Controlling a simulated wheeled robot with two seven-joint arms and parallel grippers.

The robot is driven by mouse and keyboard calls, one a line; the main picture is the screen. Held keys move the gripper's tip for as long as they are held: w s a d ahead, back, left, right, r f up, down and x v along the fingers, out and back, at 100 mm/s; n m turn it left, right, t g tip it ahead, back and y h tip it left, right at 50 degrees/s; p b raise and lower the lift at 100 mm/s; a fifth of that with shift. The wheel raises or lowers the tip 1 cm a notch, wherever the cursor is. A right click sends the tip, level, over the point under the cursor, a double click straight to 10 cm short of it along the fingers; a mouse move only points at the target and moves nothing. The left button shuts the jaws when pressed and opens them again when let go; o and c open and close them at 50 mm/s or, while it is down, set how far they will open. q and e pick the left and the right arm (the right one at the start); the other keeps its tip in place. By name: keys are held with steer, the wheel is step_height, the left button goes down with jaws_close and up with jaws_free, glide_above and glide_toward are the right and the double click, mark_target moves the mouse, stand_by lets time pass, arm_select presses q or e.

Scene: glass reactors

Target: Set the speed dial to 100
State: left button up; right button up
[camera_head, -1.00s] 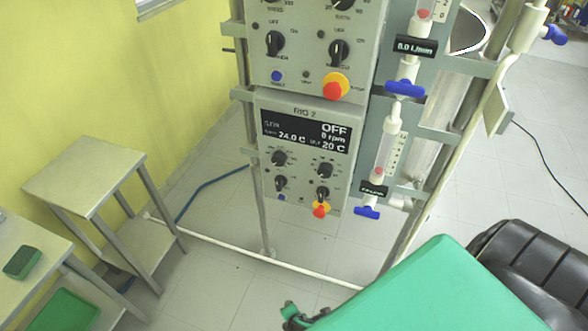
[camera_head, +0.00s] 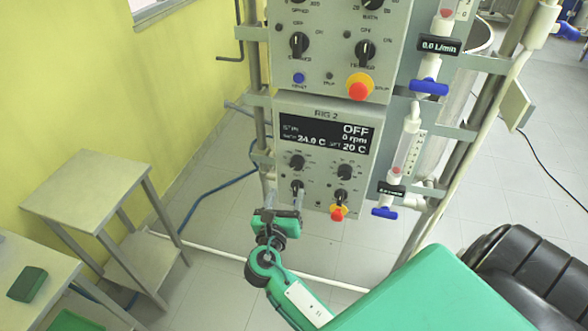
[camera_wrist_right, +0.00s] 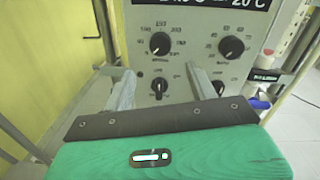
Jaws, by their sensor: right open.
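The lower control box, marked RIG 2 (camera_head: 325,113), has a display (camera_head: 325,135) reading OFF, 0 rpm, 24.0 C and 20 C. Its upper-left dial (camera_head: 297,162), a black knob with a numbered scale, also shows in the right wrist view (camera_wrist_right: 160,43); its label is too small to read. My right gripper (camera_head: 284,194) is in front of the box's lower left. Its fingers are apart and empty. In the wrist view the fingertips (camera_wrist_right: 160,76) lie below the upper-left dial, either side of the lower-left knob (camera_wrist_right: 160,86). Contact cannot be told. My left gripper is not in view.
Another numbered dial (camera_head: 344,172) sits to the right, above a red and yellow stop button (camera_head: 338,212). A second control box (camera_head: 330,60) is above. Flow meters with blue valves (camera_head: 385,212) stand to the right. A steel table (camera_head: 85,190) is at left.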

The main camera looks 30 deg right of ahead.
mark_target(296, 167)
steer(key=p+x, duration=0.2)
steer(key=x, duration=0.7)
steer(key=shift+w+d, duration=0.3)
steer(key=shift+d, duration=0.05)
steer(key=shift+c, duration=0.2)
steer(key=c, duration=1)
